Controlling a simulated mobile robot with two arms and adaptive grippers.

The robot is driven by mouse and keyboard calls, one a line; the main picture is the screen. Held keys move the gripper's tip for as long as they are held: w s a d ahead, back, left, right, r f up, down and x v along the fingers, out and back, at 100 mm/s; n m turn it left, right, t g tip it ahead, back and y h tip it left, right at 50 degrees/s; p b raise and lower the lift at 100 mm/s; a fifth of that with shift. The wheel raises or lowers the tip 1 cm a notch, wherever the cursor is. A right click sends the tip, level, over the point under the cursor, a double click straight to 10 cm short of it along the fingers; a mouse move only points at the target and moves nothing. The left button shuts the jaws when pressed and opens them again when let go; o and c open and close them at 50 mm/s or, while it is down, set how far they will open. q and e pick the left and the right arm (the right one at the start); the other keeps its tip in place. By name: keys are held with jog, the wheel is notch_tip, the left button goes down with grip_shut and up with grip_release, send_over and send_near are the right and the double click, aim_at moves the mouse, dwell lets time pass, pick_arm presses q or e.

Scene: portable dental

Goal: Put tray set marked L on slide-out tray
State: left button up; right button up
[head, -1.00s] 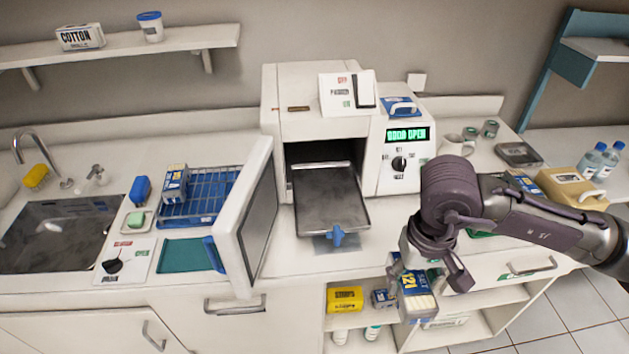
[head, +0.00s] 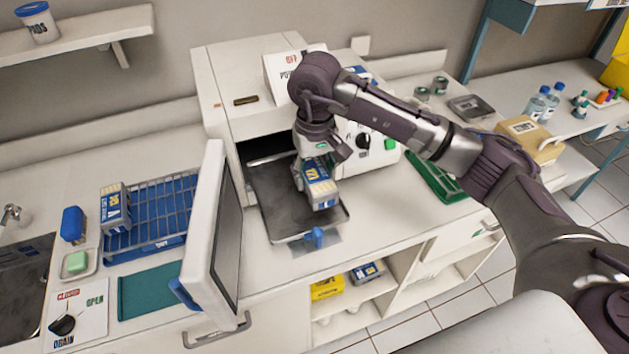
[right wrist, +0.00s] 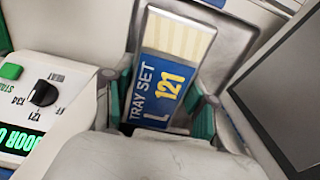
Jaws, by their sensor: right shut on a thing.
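The tray set marked L (head: 320,184) is a blue and cream box with yellow "121" on it. My right gripper (head: 311,162) is shut on it, over the slide-out tray. In the right wrist view the tray set (right wrist: 165,70) shows "TRAY SET L 121" between the green-padded fingers of the gripper (right wrist: 160,112). The slide-out tray (head: 278,215) is a dark metal tray pulled out of the white sterilizer (head: 228,100). I cannot tell whether the box touches the tray. My left gripper is not in view.
The sterilizer's open door (head: 212,235) stands just left of the tray. A blue rack (head: 165,205) with another tray set (head: 115,208) is further left. A blue handle (head: 317,237) is at the tray's front. A lower shelf holds a yellow box (head: 327,287).

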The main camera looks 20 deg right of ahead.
aim_at(315, 184)
notch_tip(315, 184, down, 3)
jog(key=shift+p, duration=0.85)
jog(key=shift+f, duration=0.5)
jog(key=shift+f+b, duration=0.2)
jog(key=shift+b, duration=0.15)
jog(key=o, duration=1.4)
jog(key=shift+c, duration=0.2)
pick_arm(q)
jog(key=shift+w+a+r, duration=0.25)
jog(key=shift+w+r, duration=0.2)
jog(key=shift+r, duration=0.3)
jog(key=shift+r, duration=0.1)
pick_arm(e)
jog(key=shift+r, duration=0.15)
